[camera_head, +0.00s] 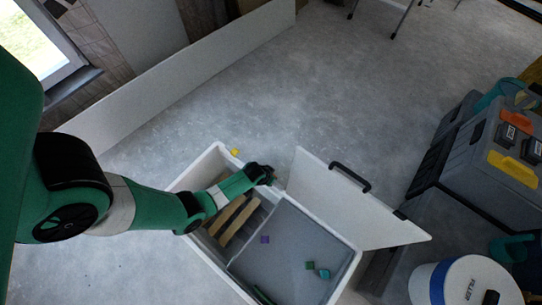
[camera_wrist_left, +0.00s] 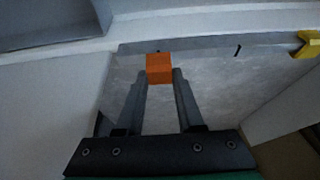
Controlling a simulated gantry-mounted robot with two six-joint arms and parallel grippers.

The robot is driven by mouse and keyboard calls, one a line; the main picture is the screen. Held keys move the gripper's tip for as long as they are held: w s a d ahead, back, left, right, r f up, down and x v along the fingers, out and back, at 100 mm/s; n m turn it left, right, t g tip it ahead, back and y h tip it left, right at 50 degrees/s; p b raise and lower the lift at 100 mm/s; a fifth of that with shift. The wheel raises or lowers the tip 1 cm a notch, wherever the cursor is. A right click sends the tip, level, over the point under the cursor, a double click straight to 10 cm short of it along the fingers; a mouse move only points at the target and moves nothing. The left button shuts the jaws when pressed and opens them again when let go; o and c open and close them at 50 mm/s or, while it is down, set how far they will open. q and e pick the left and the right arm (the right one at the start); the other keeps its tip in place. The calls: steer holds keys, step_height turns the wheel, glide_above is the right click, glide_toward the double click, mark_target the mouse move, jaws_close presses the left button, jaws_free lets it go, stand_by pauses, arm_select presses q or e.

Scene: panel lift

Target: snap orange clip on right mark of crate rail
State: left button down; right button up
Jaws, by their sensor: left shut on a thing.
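My left gripper (camera_wrist_left: 160,75) is shut on the orange clip (camera_wrist_left: 159,69), a small block held between its two fingertips. In the wrist view the clip is right by the grey crate rail (camera_wrist_left: 200,45); I cannot tell whether it touches. One dark mark (camera_wrist_left: 238,50) shows on the rail to the right of the clip, and a fainter dark spot shows just above the clip. A yellow clip (camera_wrist_left: 308,44) sits at the rail's right end. In the head view my left gripper (camera_head: 270,177) is over the far edge of the white crate (camera_head: 205,163), its clip hidden. My right gripper is not in view.
A white panel with a black handle (camera_head: 350,177) stands beside the crate. Toolboxes (camera_head: 490,150) and a white bucket (camera_head: 460,283) stand at right.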

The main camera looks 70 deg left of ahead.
arm_select(q)
steer(key=shift+f, duration=0.3)
stand_by(0.6)
steer(key=shift+f+b, duration=0.55)
steer(key=shift+b, duration=0.1)
steer(key=shift+f, duration=0.1)
